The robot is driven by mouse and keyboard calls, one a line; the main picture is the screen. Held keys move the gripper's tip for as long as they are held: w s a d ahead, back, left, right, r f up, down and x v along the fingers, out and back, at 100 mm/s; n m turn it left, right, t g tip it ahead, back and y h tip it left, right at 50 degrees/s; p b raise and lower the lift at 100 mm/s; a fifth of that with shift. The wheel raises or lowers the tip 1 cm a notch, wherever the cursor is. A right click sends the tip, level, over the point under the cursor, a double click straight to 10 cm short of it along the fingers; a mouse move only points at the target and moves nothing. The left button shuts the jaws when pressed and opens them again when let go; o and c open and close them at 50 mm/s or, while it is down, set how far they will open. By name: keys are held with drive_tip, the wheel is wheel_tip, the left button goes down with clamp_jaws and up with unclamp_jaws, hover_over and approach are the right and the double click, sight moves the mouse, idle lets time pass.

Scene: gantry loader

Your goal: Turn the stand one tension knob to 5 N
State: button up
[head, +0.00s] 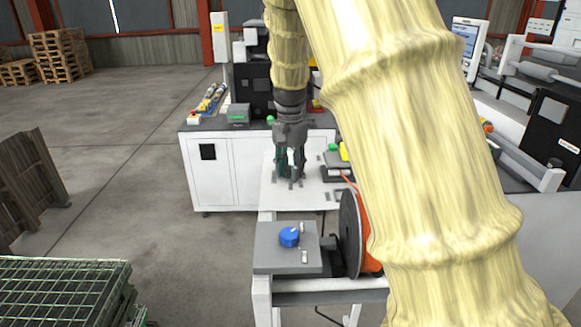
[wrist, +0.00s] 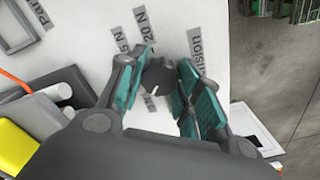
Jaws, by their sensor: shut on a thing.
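My gripper (head: 290,170) points down over the white panel (head: 313,193) of the stand in the head view. In the wrist view my gripper (wrist: 158,80) has its teal pads on both sides of a dark round knob (wrist: 157,74) and is shut on it. A white pointer mark shows on the knob. Other labels are partly hidden by the fingers, so the exact setting cannot be read. In the head view the knob is hidden by the gripper.
A blue knob (head: 289,236) sits on a grey plate in front. An orange-and-black reel (head: 358,235) stands to its right. A yellow block (wrist: 17,148) and an orange wire lie left in the wrist view. A green mesh crate (head: 62,285) stands at lower left; open floor lies left.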

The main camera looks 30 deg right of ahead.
sight(289, 170)
drive_tip(key=o, duration=0.9)
drive_tip(key=shift+a+r, duration=0.1)
drive_tip(key=shift+a, duration=0.05)
drive_tip(key=shift+o, duration=0.7)
drive_tip(key=shift+s+a+r, duration=0.1)
drive_tip(key=shift+a, duration=0.05)
drive_tip(key=shift+d, duration=0.2)
drive_tip(key=shift+r, duration=0.4)
wheel_tip(289, 170, up, 11)
drive_tip(key=shift+a, duration=0.15)
